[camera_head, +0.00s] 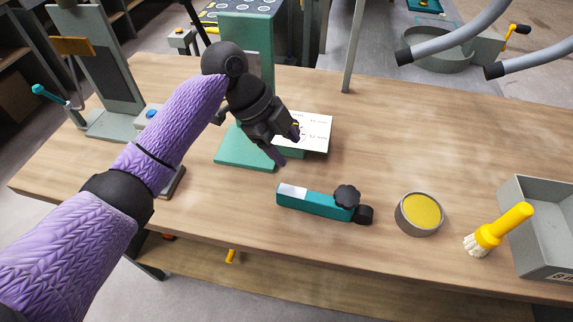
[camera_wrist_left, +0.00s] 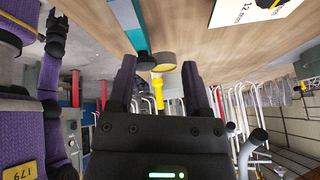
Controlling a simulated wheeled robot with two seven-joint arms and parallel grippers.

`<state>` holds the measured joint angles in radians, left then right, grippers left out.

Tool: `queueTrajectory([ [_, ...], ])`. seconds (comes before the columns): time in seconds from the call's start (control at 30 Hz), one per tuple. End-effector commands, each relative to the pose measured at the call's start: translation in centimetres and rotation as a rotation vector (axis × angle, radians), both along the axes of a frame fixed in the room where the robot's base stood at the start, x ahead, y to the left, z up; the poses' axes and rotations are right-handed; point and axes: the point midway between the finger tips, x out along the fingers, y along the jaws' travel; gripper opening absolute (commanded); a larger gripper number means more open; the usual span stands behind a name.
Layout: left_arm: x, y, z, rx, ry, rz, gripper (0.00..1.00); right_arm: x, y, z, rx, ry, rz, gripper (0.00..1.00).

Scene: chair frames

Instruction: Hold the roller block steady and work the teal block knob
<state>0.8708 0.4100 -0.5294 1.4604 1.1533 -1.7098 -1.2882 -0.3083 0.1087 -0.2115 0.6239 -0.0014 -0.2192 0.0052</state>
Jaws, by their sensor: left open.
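The teal roller block (camera_head: 315,205) lies on the wooden table with a pale patch at its left end. Its black lobed knob (camera_head: 346,196) stands on top near the right end, beside a black roller (camera_head: 364,214). The block also shows at the top of the left wrist view (camera_wrist_left: 127,18). My left gripper (camera_head: 286,145) is open and empty, above and behind the block, apart from it; its fingers also show in the left wrist view (camera_wrist_left: 158,78). A black part of my right arm shows at that view's left, but its jaws are unclear.
A white printed card (camera_head: 316,131) lies by a green upright stand (camera_head: 247,60). Right of the block are a round tin with yellow contents (camera_head: 421,212), a yellow-handled brush (camera_head: 500,229) and a grey bin (camera_head: 540,250). The table's back right is clear.

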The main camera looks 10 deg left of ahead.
Motion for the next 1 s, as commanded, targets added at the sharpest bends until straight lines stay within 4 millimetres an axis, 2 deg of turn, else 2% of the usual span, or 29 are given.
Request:
queueTrajectory([
  [0.1, -2.0, -1.1, -1.2, 0.097, 0.095, 0.117, 0.63, 0.0, 0.0, 0.0, 0.0, 0.0, 0.0, 0.59],
  [0.23, -3.2, -1.6, -2.1, 0.144, 0.149, 0.19, 0.63, 0.0, 0.0, 0.0, 0.0, 0.0, 0.0, 0.59],
  [0.37, -3.4, -2.0, -3.1, 0.152, 0.16, 0.205, 0.63, 0.0, 0.0, 0.0, 0.0, 0.0, 0.0, 0.59],
  [0.8, -3.6, -4.0, -8.7, 0.151, 0.159, 0.204, 0.63, 0.0, 0.0, 0.0, 0.0, 0.0, 0.0, 0.59],
  [1.0, -3.5, -4.4, -9.6, 0.15, 0.157, 0.205, 0.63, 0.0, 0.0, 0.0, 0.0, 0.0, 0.0, 0.59],
])
